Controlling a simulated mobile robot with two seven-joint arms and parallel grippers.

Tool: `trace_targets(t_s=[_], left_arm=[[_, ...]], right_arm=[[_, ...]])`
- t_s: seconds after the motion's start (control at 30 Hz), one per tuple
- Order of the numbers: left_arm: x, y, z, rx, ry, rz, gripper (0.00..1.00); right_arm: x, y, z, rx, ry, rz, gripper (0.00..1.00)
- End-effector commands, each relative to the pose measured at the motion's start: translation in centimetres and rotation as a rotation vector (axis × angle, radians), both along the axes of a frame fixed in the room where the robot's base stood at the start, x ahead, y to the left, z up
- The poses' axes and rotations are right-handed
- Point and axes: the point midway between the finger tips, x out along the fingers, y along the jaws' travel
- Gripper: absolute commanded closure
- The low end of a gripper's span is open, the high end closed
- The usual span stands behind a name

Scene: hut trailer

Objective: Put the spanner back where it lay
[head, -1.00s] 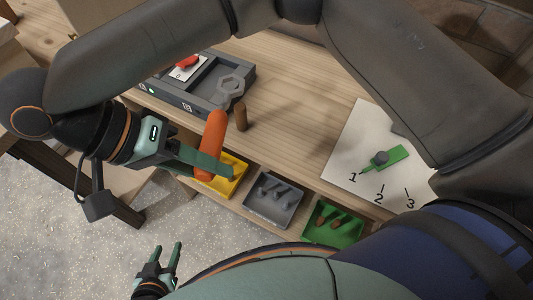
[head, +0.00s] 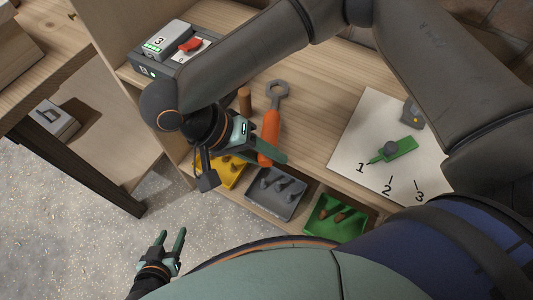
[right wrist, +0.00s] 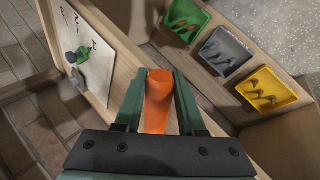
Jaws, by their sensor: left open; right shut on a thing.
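The spanner (head: 271,126) has an orange handle and a grey ring-shaped head. My right gripper (head: 265,154) is shut on the lower end of the handle. The head points toward the back of the bench, just right of a short brown peg (head: 245,100). I cannot tell whether the spanner touches the wood. In the right wrist view the orange handle (right wrist: 158,100) sits between the two fingers, and the spanner's head is hidden. My left gripper (head: 172,241) is open and empty, low at the left over the floor.
A dark grey unit (head: 146,61) with a red switch (head: 190,44) and a box marked 3 stands back left. A white sheet (head: 350,143) numbered 1 to 3 carries a green pointer (head: 398,149). Yellow, grey (head: 276,206) and green bins sit along the front. Bare wood lies between.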

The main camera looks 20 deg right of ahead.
Motion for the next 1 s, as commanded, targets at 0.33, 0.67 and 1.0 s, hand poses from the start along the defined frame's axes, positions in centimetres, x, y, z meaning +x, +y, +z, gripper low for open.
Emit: trace_targets(t_s=[0.33,0.67,1.0], left_arm=[[0.2,-0.1,0.4,-0.002,-0.008,-0.001,0.50],[0.1,-0.1,0.3,-0.001,-0.007,-0.002,0.50],[-0.1,0.0,0.3,0.001,0.001,-0.001,0.50]], right_arm=[[0.1,0.0,-0.1,0.001,-0.002,-0.001,0.54],[0.0,0.0,-0.1,0.001,-0.002,-0.001,0.31],[0.4,1.3,1.9,0.002,-0.005,-0.001,0.31]])
